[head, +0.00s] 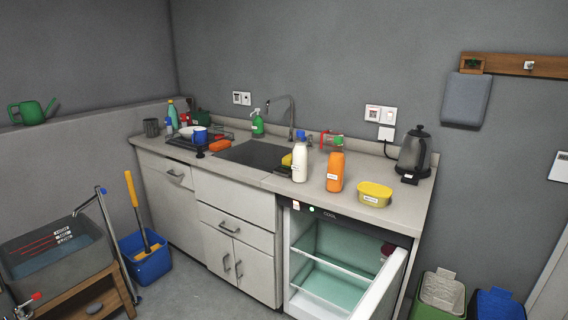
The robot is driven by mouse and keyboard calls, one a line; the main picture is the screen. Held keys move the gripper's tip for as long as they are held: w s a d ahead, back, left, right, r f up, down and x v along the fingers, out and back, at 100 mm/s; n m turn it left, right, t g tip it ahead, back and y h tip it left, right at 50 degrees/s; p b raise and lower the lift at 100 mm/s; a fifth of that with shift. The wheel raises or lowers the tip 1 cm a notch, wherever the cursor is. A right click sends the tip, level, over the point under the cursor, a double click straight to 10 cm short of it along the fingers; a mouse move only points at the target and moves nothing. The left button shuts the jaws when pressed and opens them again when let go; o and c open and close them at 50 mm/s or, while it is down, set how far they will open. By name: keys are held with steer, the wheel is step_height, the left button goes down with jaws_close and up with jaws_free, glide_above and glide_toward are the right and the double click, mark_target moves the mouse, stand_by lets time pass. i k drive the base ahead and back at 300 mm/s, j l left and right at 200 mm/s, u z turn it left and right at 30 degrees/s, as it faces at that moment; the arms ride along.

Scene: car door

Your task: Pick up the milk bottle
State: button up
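The milk bottle (300,160) is white with a blue cap. It stands upright on the counter (286,188), near its front edge and to the right of the sink. An orange bottle (335,170) with a green cap stands upright just to its right, with a small gap between them. My gripper is not in view.
A yellow tub (375,194) and a dark kettle (413,152) stand right of the bottles. The sink (250,153) with its tap is to the left. Below, the small fridge (325,265) is open, its door (392,287) swung out into the floor space.

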mark_target(299, 153)
steer(key=i+j+u, duration=0.1)
steer(key=u, duration=0.3)
steer(key=i+u, duration=0.1)
steer(key=u, duration=0.25)
steer(key=i+u, duration=0.1)
steer(key=u, duration=0.3)
steer(key=i, duration=1.95)
steer(key=i+z, duration=0.4)
steer(key=i+j+z, duration=0.15)
steer(key=z, duration=0.25)
steer(key=i+j+z, duration=0.2)
steer(key=z, duration=0.15)
